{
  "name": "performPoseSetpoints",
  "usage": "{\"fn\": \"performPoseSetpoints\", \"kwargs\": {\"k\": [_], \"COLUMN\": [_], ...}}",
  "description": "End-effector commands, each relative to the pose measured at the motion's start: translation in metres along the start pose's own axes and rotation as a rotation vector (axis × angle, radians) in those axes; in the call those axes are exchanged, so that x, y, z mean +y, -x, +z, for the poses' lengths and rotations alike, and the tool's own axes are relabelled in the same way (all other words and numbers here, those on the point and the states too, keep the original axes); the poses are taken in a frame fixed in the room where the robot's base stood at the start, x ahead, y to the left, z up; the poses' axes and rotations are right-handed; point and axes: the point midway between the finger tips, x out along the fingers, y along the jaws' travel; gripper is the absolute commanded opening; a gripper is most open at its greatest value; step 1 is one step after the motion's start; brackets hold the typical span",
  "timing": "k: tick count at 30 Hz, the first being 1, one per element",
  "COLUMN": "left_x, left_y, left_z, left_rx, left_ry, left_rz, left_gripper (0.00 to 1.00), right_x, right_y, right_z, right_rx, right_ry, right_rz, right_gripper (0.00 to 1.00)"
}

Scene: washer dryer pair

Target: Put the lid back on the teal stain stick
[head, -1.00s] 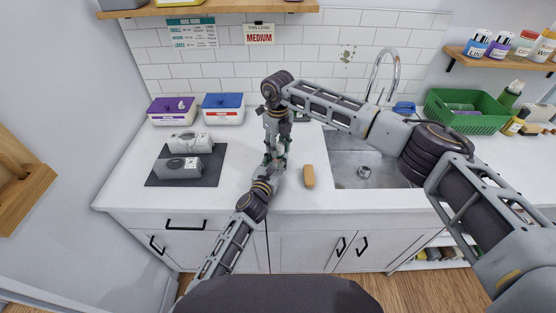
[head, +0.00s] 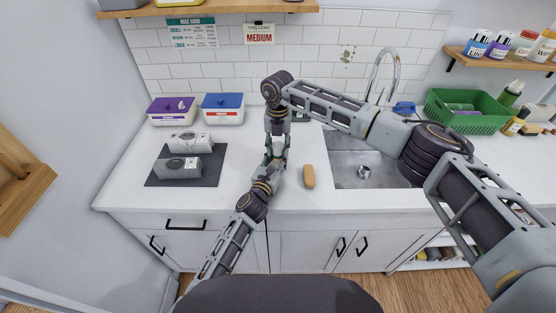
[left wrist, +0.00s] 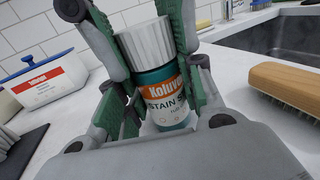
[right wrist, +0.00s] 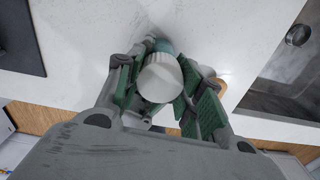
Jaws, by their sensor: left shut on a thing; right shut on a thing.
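The teal stain stick (left wrist: 168,98) stands upright in the left wrist view, with an orange and white label. My left gripper (head: 273,168) is shut on its body. The pale grey ribbed lid (left wrist: 147,42) sits on top of the stick, with no clear gap between them. I cannot tell whether it is screwed tight. My right gripper (head: 276,155) reaches down from above and is shut on the lid, whose round top shows between the fingers in the right wrist view (right wrist: 160,80). In the head view the grippers mostly hide both parts.
A wooden brush (head: 308,176) lies on the counter just right of the grippers, left of the sink (head: 365,150). A dark mat (head: 160,177) with grey boxes lies to the left. Purple-lidded (head: 171,110) and blue-lidded tubs (head: 222,109) stand behind.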

Motion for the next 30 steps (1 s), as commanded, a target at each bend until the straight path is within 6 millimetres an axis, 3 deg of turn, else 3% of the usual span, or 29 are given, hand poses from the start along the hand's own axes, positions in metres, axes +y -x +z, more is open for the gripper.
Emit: {"fn": "performPoseSetpoints", "kwargs": {"k": [7, 8, 12, 23, 30], "left_x": [-0.002, -0.002, -0.002, 0.0, 0.0], "left_y": [0.0, 0.0, 0.0, 0.0, 0.0], "left_z": [0.0, 0.0, 0.0, 0.0, 0.0], "left_rx": [-0.001, -0.001, 0.0, 0.0, 0.0], "left_ry": [0.0, 0.0, 0.0, 0.0, 0.0], "left_rz": [-0.003, -0.003, -0.003, -0.001, 0.0], "left_gripper": [0.0, 0.0, 0.0, 0.0, 0.0], "right_x": [0.0, 0.0, 0.0, 0.0, 0.0], "right_y": [0.0, 0.0, 0.0, 0.001, 0.017], "right_z": [0.001, 0.001, 0.001, 0.0, 0.001], "right_rx": [-0.003, -0.003, -0.003, -0.001, -0.003], "right_ry": [-0.001, -0.001, 0.0, 0.001, 0.001], "right_rz": [0.001, 0.001, 0.001, 0.0, 0.0], "right_gripper": [0.09, 0.4, 0.58, 0.59, 0.59]}}
